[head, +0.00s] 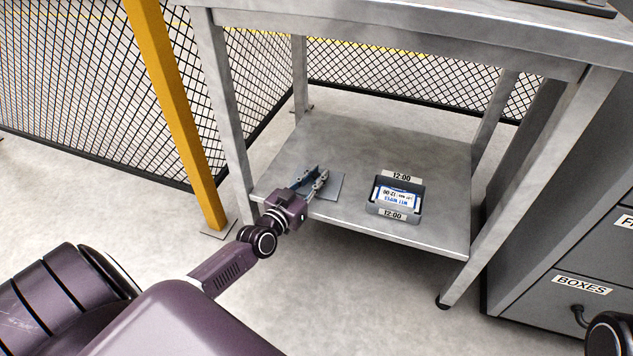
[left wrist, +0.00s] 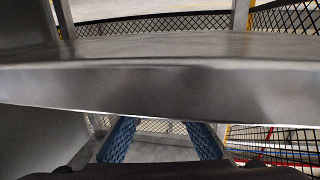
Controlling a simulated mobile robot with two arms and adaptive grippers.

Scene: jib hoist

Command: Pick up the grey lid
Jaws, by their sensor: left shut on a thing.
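The grey lid (head: 334,192) is a flat, blue-grey plate at the left part of the lower shelf, partly hidden by my gripper. My left gripper (head: 318,176) is over it and shut on it, with the fingers some way apart. The exact spot where the fingers hold it is hidden. In the left wrist view the blue finger pads (left wrist: 160,140) stand either side of a grey surface. I cannot tell whether the lid rests on the shelf or is just above it. My right gripper is not in view.
A dark open box (head: 394,210) labelled 12:00 stands on the shelf (head: 433,226), with a white and blue pack in it. The table top (head: 420,32) and its legs close around the shelf. A yellow post (head: 178,110), mesh fence and grey drawers (head: 560,235) flank it.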

